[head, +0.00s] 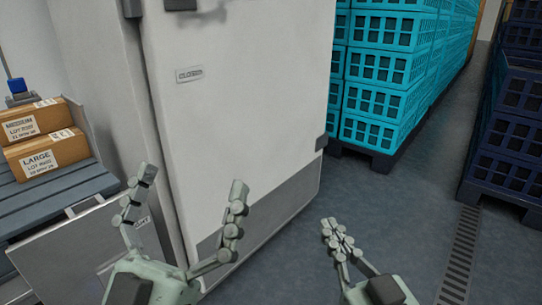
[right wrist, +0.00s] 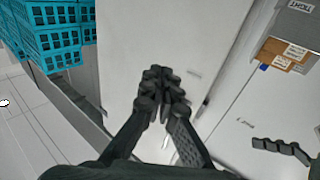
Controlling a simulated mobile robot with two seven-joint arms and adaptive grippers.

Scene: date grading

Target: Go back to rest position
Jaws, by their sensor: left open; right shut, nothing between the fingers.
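My left gripper (head: 186,210) is open in the head view, its two fingers spread wide in front of the white door, with nothing between them. My right gripper (head: 337,232) is shut and empty, to the right of the left one, over the grey floor. In the right wrist view my right gripper (right wrist: 165,88) shows its fingers together, pointing toward the white door. A finger of my left gripper also shows at the right edge of that view.
A large white door (head: 255,100) stands close in front. Cartons (head: 45,153) lie on a grey slatted surface (head: 60,193) at left. Turquoise crates (head: 372,102) stack behind the door; dark blue crates (head: 510,140) stand at right. Floor between the crate stacks is clear, with a drain grate (head: 460,250).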

